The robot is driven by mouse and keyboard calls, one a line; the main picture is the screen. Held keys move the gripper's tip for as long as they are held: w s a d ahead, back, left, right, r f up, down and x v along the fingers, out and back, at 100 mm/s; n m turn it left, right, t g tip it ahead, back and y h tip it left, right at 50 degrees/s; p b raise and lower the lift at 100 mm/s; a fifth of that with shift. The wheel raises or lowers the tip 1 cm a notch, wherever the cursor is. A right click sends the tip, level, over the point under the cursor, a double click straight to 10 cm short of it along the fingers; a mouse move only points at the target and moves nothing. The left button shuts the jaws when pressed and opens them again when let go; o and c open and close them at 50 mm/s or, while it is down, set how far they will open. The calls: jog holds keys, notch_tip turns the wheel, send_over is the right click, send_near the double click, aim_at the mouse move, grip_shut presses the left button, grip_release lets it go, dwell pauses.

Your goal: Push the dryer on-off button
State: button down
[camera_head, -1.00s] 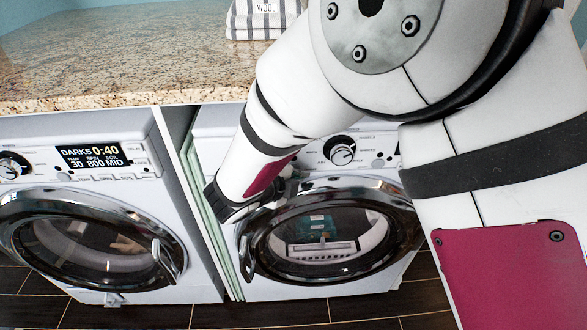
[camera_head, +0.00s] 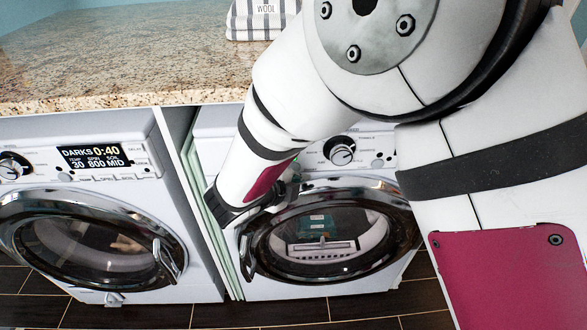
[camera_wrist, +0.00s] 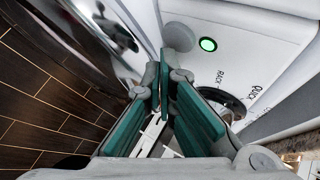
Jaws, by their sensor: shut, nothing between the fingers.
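The dryer is the white right-hand machine (camera_head: 330,285) in the head view, with a round chrome-rimmed door. Its dial (camera_head: 341,151) shows beside my arm; my arm hides the left part of its panel. In the wrist view, a round button (camera_wrist: 208,44) with a bright green light sits on the white panel, with a larger plain grey disc to its left. The dark dial (camera_wrist: 226,102) lies below the button. My gripper (camera_wrist: 164,85) is shut and empty, its tips left of and below the button, between the dial and the door. I cannot tell whether they touch the panel.
The washer (camera_head: 60,215) with a lit display stands to the left. The chrome dryer door (camera_wrist: 75,30) is close to my fingers. The dark tiled floor (camera_wrist: 35,90) is clear.

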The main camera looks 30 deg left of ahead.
jog(key=s+d+p, duration=0.1)
jog(key=s+d, duration=0.2)
jog(key=s, duration=0.2)
dwell(0.5)
jog(key=shift+d, duration=0.1)
jog(key=w+d+r+m+g+h+p, duration=0.1)
jog(key=w+d+r+m+h, duration=0.1)
jog(key=d+r+m, duration=0.5)
jog(key=w+d+r+m+g+h, duration=0.1)
jog(key=w+d+r+m+h, duration=0.15)
jog(key=d+r+m, duration=0.55)
jog(key=s+d+r+m+g+h+p, duration=0.1)
jog(key=s+d+r+m+g, duration=0.1)
jog(key=d+m, duration=0.4)
jog(key=s+d+r+m+g+h, duration=0.15)
jog(key=d+m, duration=0.25)
jog(key=d, duration=0.5)
jog(key=s+d+r+m+y+p, duration=0.1)
jog(key=s+d+r+m+y, duration=0.1)
jog(key=s+m, duration=0.4)
jog(key=s+d+r+m+g+y+p, duration=0.1)
jog(key=s+d+r+m+y, duration=0.2)
jog(key=m, duration=1.1)
jog(key=s+d+r+m+g+y, duration=0.1)
jog(key=s+d+m, duration=0.3)
jog(key=s+m, duration=0.5)
jog(key=shift+s+d+r+m+y+p, duration=0.25)
jog(key=shift+s+r+m+y+p, duration=0.2)
jog(key=shift+r+y, duration=0.3)
